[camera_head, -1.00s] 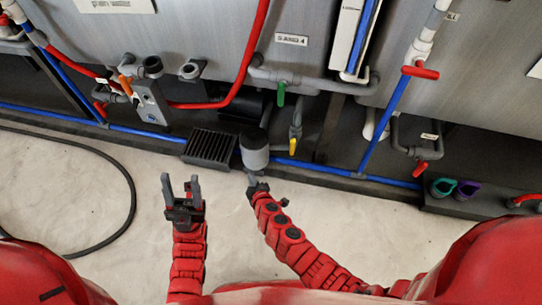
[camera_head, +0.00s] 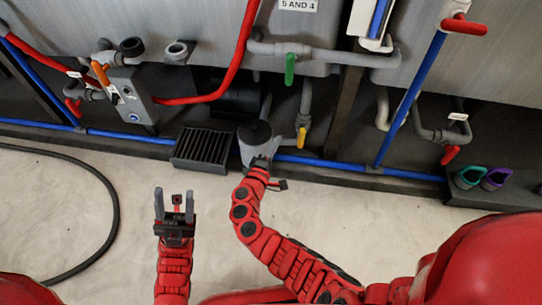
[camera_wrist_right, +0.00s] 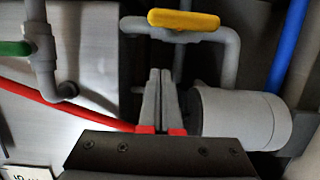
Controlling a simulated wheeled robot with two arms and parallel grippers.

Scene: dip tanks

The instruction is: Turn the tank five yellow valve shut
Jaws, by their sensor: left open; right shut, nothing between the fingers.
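The yellow valve handle (camera_head: 301,138) sits on a grey pipe low under the tank, right of a grey cylinder (camera_head: 255,134). In the right wrist view the yellow handle (camera_wrist_right: 184,19) lies across the top, roughly in line with the short pipe stretch behind it. My right gripper (camera_head: 261,161) is at the cylinder's front, left of and below the handle. In the right wrist view its fingers (camera_wrist_right: 160,95) are together and empty, pointing toward the handle with a gap between, beside the cylinder (camera_wrist_right: 240,118). My left gripper (camera_head: 174,205) is open and empty above the floor.
A green valve handle (camera_head: 290,68) hangs above the yellow one. A blue pipe (camera_head: 330,163) runs along the tank base. A black grate (camera_head: 203,148) lies left of the cylinder. A red valve (camera_head: 450,155) is at right. The floor at left holds a black hose (camera_head: 112,200).

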